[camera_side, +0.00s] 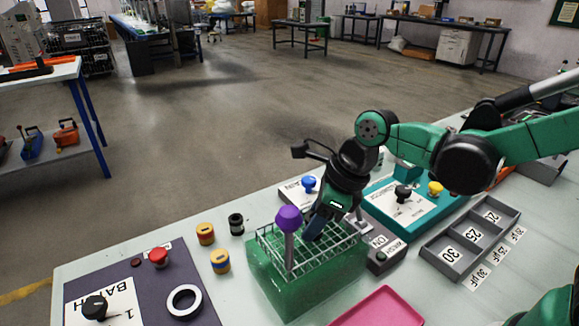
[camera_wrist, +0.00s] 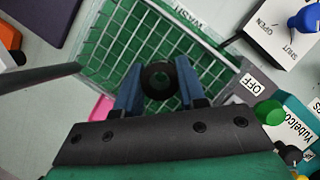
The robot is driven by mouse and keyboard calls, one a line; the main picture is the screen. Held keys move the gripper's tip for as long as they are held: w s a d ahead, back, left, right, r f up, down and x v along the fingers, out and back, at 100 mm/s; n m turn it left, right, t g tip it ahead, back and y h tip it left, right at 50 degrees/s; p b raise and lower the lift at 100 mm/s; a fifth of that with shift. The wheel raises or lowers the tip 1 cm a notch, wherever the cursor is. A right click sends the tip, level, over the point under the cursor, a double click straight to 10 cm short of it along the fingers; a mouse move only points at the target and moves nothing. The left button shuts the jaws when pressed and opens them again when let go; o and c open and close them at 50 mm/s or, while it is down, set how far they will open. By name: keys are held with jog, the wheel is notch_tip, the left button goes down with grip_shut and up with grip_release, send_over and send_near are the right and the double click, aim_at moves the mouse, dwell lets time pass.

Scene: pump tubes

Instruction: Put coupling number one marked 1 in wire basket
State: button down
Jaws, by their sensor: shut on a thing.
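My gripper (camera_side: 314,228) points down into the wire basket (camera_side: 270,235), which sits in the top of a green tank (camera_side: 300,292). In the wrist view, the blue fingers of my gripper (camera_wrist: 158,88) are shut on a dark ring-shaped coupling (camera_wrist: 158,68). It is seen end-on over the wire mesh of the basket (camera_wrist: 112,45). No number can be read on it, and how near it is to the basket floor is unclear. In the side view the fingers and basket wires hide the coupling.
A rod with a purple knob (camera_side: 289,217) rises from the basket's left side. Two yellow banded couplings (camera_side: 205,233) (camera_side: 220,262) and a black one (camera_side: 236,224) stand to the left. A pink tray (camera_side: 380,308) lies in front, and a grey compartment tray (camera_side: 470,238) lies right.

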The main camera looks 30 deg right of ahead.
jog(key=shift+f, duration=0.35)
jog(key=c, duration=0.5)
grip_release()
jog(key=shift+f, duration=0.15)
jog(key=v, duration=1.2)
jog(key=d+f+n+t+h, duration=0.1)
jog(key=d+f+n+t, duration=0.1)
jog(key=n, duration=1.1)
jog(key=s+d+f+n+t+h, duration=0.1)
jog(key=d+f+n, duration=0.3)
jog(key=n, duration=1)
jog(key=shift+d+t+h, duration=0.25)
jog(key=shift+t+h, duration=0.25)
jog(key=shift+h, duration=0.1)
